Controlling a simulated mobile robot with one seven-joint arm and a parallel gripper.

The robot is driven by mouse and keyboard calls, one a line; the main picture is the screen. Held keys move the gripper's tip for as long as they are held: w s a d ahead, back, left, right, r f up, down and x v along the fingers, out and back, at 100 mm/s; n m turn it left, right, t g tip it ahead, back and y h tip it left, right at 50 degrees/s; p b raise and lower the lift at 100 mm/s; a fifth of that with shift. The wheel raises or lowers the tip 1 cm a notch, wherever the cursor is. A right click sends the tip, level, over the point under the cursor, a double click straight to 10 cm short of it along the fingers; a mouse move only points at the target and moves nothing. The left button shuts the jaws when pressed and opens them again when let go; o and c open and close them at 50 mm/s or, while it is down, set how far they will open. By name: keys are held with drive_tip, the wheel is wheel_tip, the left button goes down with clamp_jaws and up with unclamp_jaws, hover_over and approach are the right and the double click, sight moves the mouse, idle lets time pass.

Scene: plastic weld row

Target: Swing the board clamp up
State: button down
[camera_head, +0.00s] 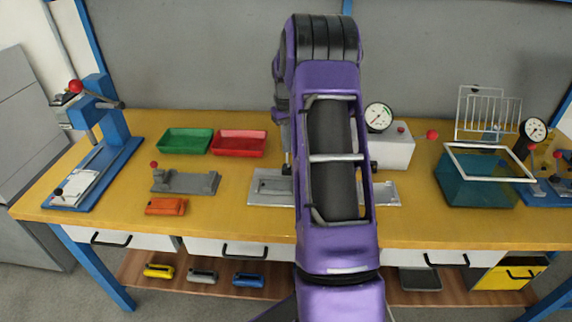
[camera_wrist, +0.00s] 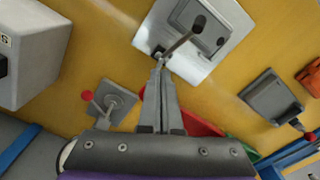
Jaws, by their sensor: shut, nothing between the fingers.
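The board clamp looks to be the thin metal arm with a dark knob (camera_wrist: 199,23) lying low across a grey block on a pale plate (camera_wrist: 205,70) in the wrist view. Its hinge end is near my fingertips. In the head view my arm covers the clamp, and only the plate's ends show, one to the right (camera_head: 384,194). My gripper (camera_wrist: 162,66) is shut and empty. Its fingertips are at or just above the hinge end of the clamp arm; I cannot tell whether they touch it. My gripper is hidden behind my arm in the head view.
A grey fixture (camera_head: 190,183), an orange block (camera_head: 166,206), a green tray (camera_head: 185,140) and a red tray (camera_head: 239,144) are left of my arm. A white gauge box (camera_head: 392,150) and a teal tank (camera_head: 476,184) are right. A grey base with a lever (camera_wrist: 113,100) is near my fingers.

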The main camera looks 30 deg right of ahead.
drive_tip(key=shift+w+d, duration=0.1)
drive_tip(key=shift+w, duration=0.05)
drive_tip(key=shift+w+d+f+p, duration=0.25)
drive_tip(key=shift+w+p, duration=0.05)
drive_tip(key=shift+w, duration=0.05)
drive_tip(key=shift+s+a, duration=0.1)
idle(0.3)
drive_tip(key=shift+s+a+b, duration=0.3)
drive_tip(key=shift+s+a, duration=0.1)
drive_tip(key=shift+s, duration=0.15)
wheel_tip(320, 180, up, 7)
drive_tip(key=p, duration=0.5)
idle(0.3)
